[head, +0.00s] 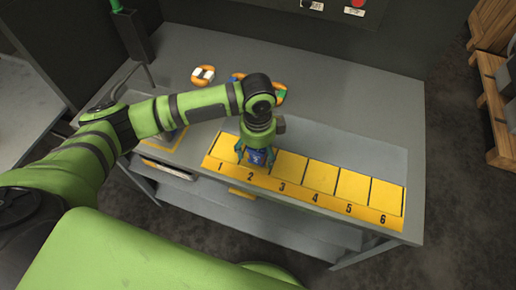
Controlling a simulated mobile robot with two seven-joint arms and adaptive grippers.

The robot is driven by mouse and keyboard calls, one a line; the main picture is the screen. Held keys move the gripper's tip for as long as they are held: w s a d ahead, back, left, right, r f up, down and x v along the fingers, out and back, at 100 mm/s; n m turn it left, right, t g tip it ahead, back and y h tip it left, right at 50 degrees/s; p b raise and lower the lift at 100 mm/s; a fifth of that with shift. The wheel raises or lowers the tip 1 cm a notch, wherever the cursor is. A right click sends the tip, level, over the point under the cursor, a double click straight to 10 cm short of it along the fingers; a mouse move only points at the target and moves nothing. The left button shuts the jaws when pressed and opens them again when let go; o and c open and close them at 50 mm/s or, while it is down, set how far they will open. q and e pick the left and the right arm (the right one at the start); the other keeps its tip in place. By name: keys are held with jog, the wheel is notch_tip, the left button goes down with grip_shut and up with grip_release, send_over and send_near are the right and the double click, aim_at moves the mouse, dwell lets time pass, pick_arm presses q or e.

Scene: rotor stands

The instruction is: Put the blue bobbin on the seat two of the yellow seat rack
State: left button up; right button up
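The yellow seat rack (321,176) lies along the front of the grey table, its seats numbered 1 to 6 from left to right. The blue bobbin (257,157) is at seat two, below my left gripper (256,156). The gripper points down with one finger on each side of the bobbin. I cannot tell whether the fingers touch it, or whether the bobbin rests on the seat. The gripper hides part of seat two and the bobbin's top. Seats three to six look empty. My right gripper is not in view.
A white and orange object (203,75) lies at the back of the table. More orange, blue and green pieces (279,93) lie partly behind my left arm. The table's right part is clear. Wooden crates (496,105) stand on the floor at right.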

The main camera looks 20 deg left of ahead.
pick_arm(q)
notch_tip(320, 180, up, 12)
jog(key=shift+r+b, duration=0.15)
jog(key=shift+b, duration=0.7)
